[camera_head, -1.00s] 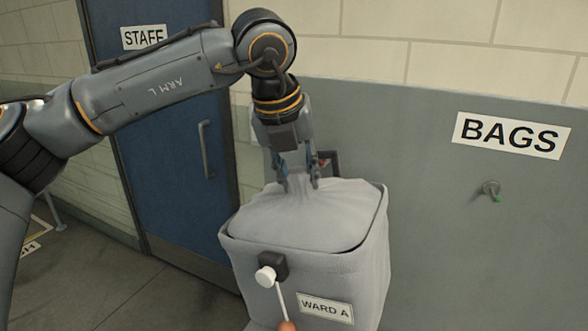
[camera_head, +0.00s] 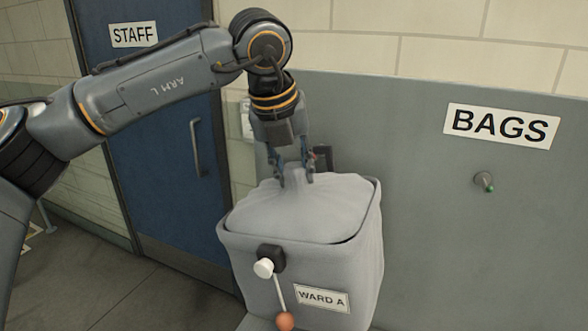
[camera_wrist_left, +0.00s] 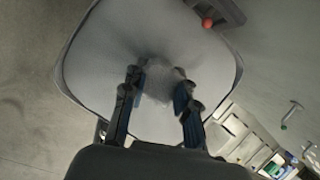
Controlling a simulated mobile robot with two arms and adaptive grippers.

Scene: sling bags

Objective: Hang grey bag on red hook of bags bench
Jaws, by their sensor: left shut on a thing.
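The grey bag (camera_head: 340,262) hangs boxy and upright from my left gripper (camera_head: 297,182), with its lid drawn up to a peak. It carries a WARD A label, a white knob and a cord with an orange ball. My left gripper is shut on the top cloth; the wrist view shows its fingers (camera_wrist_left: 158,90) around the gathered cloth. A dark frame (camera_head: 323,158) stands at the bag's back edge. A red tip, likely the red hook (camera_wrist_left: 207,23), shows beside that frame; I cannot tell whether it passes through. My right gripper is not in view.
The grey bench panel (camera_head: 420,235) behind has a BAGS sign (camera_head: 502,126) and a green-tipped hook (camera_head: 484,182), bare, to the right. A blue STAFF door (camera_head: 160,190) is at left. Open floor (camera_head: 150,290) lies at lower left.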

